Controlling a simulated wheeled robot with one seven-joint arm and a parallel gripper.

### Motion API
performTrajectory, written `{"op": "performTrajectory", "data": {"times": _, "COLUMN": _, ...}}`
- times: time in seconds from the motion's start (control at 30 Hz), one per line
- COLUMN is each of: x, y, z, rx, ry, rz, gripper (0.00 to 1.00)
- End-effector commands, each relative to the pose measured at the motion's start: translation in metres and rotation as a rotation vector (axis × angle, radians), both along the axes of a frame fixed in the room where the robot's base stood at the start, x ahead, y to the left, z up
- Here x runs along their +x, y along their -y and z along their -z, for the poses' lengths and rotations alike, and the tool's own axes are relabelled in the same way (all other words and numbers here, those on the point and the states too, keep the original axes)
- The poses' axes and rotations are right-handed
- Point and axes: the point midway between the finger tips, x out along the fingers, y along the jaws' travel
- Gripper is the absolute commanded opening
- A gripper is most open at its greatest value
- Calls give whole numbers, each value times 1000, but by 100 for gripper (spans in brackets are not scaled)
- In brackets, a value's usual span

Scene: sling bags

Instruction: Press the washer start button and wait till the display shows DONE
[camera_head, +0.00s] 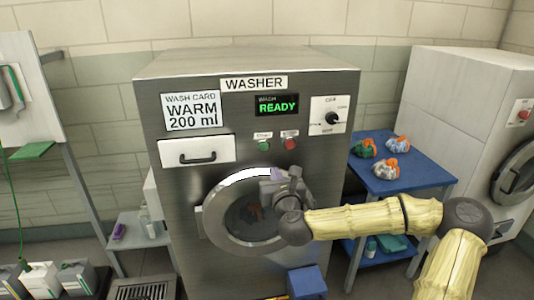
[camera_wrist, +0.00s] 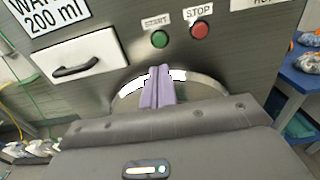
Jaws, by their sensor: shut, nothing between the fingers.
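The grey washer (camera_head: 190,185) stands in the middle, and its display (camera_head: 277,104) reads WASH READY in green. The green START button (camera_head: 264,146) is left of the red STOP button (camera_head: 289,144). In the wrist view, START (camera_wrist: 159,39) and STOP (camera_wrist: 200,30) lie beyond my fingertips. My gripper (camera_head: 281,174) is in front of the round door (camera_head: 218,215), below the buttons and apart from them. Its purple fingers (camera_wrist: 158,88) are shut and empty. The door looks closed, with an orange thing dimly visible behind its glass.
A wash card (camera_head: 191,111) reads WARM 200 ml above a closed drawer (camera_head: 197,152). A dial (camera_head: 332,117) is at the upper right. A blue table (camera_head: 404,176) with several bundles stands right of the washer. Bottles and containers are at lower left.

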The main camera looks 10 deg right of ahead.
Motion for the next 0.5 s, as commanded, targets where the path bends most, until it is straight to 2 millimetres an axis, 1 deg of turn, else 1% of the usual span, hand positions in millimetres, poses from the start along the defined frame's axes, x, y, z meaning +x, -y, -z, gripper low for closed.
{"op": "performTrajectory", "data": {"times": 0.17, "x": 24, "y": 0, "z": -1, "rx": 0, "ry": 0, "rz": 1, "gripper": 0}}
{"op": "performTrajectory", "data": {"times": 0.5, "x": 78, "y": 1, "z": -1, "rx": 0, "ry": 0, "rz": 3, "gripper": 0}}
